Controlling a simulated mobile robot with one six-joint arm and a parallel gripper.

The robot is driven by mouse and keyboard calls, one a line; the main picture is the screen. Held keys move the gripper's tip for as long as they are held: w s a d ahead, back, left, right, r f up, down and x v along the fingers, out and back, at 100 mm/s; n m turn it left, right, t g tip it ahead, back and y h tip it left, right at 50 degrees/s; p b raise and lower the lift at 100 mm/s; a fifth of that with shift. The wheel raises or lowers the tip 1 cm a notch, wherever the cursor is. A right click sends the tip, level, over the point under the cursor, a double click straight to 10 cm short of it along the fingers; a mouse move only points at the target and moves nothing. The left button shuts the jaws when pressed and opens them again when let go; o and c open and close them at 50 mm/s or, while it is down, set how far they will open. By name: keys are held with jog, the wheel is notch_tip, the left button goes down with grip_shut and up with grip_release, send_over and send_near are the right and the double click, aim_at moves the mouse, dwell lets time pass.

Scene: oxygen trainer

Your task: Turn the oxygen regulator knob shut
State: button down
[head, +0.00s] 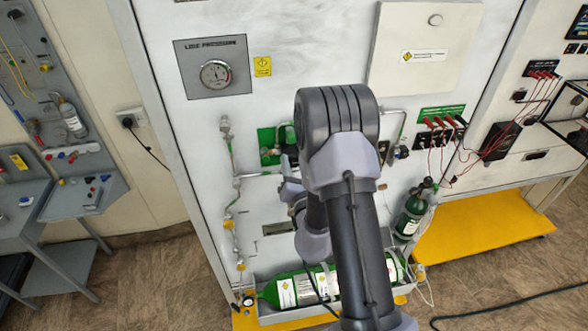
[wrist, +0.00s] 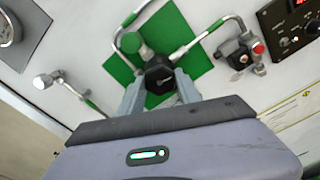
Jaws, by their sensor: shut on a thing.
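The black regulator knob (wrist: 160,79) is in the upper middle of the wrist view, in front of a green diamond-shaped plate (wrist: 172,35). My gripper (wrist: 160,86) is shut on the knob, with one grey finger on each side of it. In the head view my arm covers most of this spot. Part of the green plate (head: 265,137) shows left of the arm, but the grip itself is hidden there.
Metal pipes run beside the knob, with a valve with a red button (wrist: 258,48) to the right. The line pressure gauge (head: 215,74) is at upper left of the panel. A large green cylinder (head: 285,292) lies low, and a small one (head: 411,213) stands right.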

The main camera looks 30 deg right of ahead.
jog(key=n+b, duration=0.2)
jog(key=n, duration=0.3)
jog(key=shift+d+n+b, duration=0.1)
jog(key=shift+n+b, duration=0.2)
jog(key=n+b, duration=0.2)
jog(key=n, duration=0.2)
jog(key=n+b, duration=0.3)
jog(key=n, duration=0.2)
jog(key=shift+n, duration=0.4)
jog(key=shift+n+b, duration=1.15)
jog(key=shift+n, duration=1.15)
jog(key=shift+r, duration=0.1)
jog(key=c, duration=0.8)
grip_release()
jog(key=shift+d, duration=0.1)
jog(key=shift+c, duration=0.2)
